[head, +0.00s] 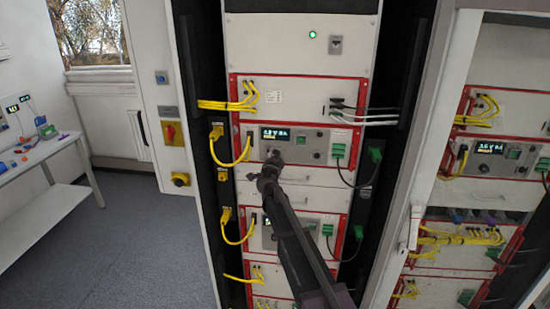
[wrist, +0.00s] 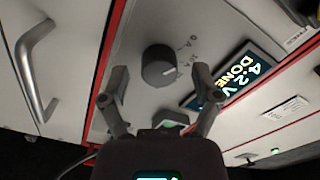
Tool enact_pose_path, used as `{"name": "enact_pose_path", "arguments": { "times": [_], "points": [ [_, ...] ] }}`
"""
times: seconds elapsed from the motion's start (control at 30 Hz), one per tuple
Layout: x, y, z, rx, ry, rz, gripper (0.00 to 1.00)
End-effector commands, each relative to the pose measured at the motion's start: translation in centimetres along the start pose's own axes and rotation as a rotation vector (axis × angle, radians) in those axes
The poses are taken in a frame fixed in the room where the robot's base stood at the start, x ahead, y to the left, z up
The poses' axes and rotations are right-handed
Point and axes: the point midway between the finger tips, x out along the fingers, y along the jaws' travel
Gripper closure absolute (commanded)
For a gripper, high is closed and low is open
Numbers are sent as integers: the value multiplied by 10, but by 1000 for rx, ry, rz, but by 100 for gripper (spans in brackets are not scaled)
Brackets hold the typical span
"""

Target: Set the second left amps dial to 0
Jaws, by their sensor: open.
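A dark round dial (wrist: 158,66) with a white pointer mark sits on the pale panel in the wrist view. Its mark points to the right and slightly down in that picture. Small printing beside the dial includes "0 A" and another partly legible amps label. My gripper (wrist: 160,80) is open, with one finger on each side of the dial. Contact cannot be told. In the head view my gripper (head: 266,172) is at the lower left of the upper instrument panel, below its lit display (head: 276,134). It largely hides the panel there.
In the wrist view a lit display (wrist: 232,78) lies right of the dial, close to the right finger. A metal handle (wrist: 35,70) stands out at the left. In the head view, yellow cables (head: 228,162) hang left of the panel and green connectors (head: 338,150) sit right.

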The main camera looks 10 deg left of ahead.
Motion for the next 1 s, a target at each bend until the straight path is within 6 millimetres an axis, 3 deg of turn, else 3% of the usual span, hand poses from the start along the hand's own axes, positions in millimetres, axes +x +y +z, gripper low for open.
{"name": "enact_pose_path", "arguments": {
  "times": [0.37,0.8,1.0],
  "points": [
    [-24,0,0,1,0,0,19],
    [-92,0,0,0,-1,-1,19],
    [-113,0,0,0,-1,-1,19]
  ]
}}
